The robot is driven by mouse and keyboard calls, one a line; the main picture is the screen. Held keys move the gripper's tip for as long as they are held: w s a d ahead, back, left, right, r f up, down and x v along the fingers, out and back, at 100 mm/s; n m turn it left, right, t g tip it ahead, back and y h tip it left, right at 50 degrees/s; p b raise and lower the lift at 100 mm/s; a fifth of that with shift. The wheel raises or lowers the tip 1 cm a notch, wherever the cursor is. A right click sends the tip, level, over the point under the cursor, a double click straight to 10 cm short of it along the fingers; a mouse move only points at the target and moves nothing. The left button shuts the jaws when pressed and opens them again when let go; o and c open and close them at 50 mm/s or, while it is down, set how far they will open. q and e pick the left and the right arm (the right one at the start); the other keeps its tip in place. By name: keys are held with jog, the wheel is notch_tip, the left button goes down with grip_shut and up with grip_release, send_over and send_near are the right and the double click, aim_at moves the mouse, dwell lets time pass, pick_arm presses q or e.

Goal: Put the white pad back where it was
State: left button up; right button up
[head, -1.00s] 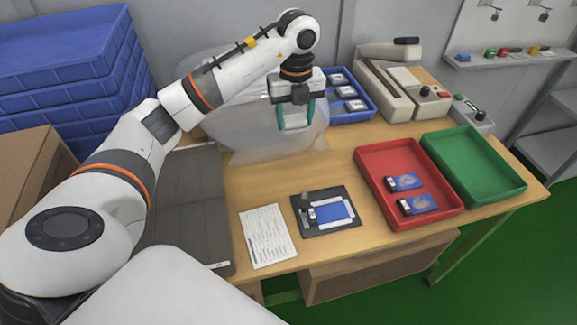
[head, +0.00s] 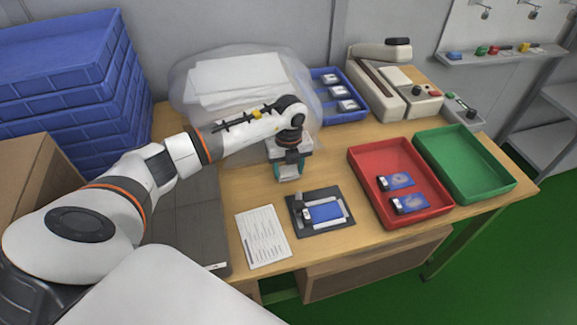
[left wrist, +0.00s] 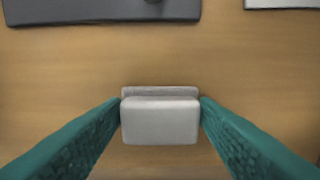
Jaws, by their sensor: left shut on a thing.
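The white pad (left wrist: 160,120) is a small pale block with a thin ledge along its far side. My left gripper (head: 289,174) is shut on it, with one teal finger on each side in the left wrist view. In the head view the gripper points down over the bare wood behind the dark fixture, and the pad is small between its fingertips. I cannot tell whether the pad touches the table. The dark fixture (head: 349,218) holds a blue card with a pale border. My right gripper is in neither view.
A clear bag (head: 234,82) of white sheets lies behind the gripper. A blue tray (head: 362,100) holds several small white items. A red tray (head: 440,212) holds two blue cards, beside an empty green tray (head: 500,190). A printed sheet (head: 262,237) lies at the front left.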

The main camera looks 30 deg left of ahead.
aim_at(289, 170)
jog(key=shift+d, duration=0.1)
pick_arm(q)
jog(key=shift+f, duration=0.2)
jog(key=o, duration=0.7)
jog(key=shift+r, duration=0.1)
jog(key=shift+o, duration=0.9)
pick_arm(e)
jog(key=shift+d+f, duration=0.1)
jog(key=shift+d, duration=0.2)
pick_arm(q)
jog(key=shift+r, duration=0.3)
notch_tip(289, 170, up, 12)
jog(key=b, duration=0.1)
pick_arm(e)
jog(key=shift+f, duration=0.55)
pick_arm(q)
jog(key=shift+f, duration=0.15)
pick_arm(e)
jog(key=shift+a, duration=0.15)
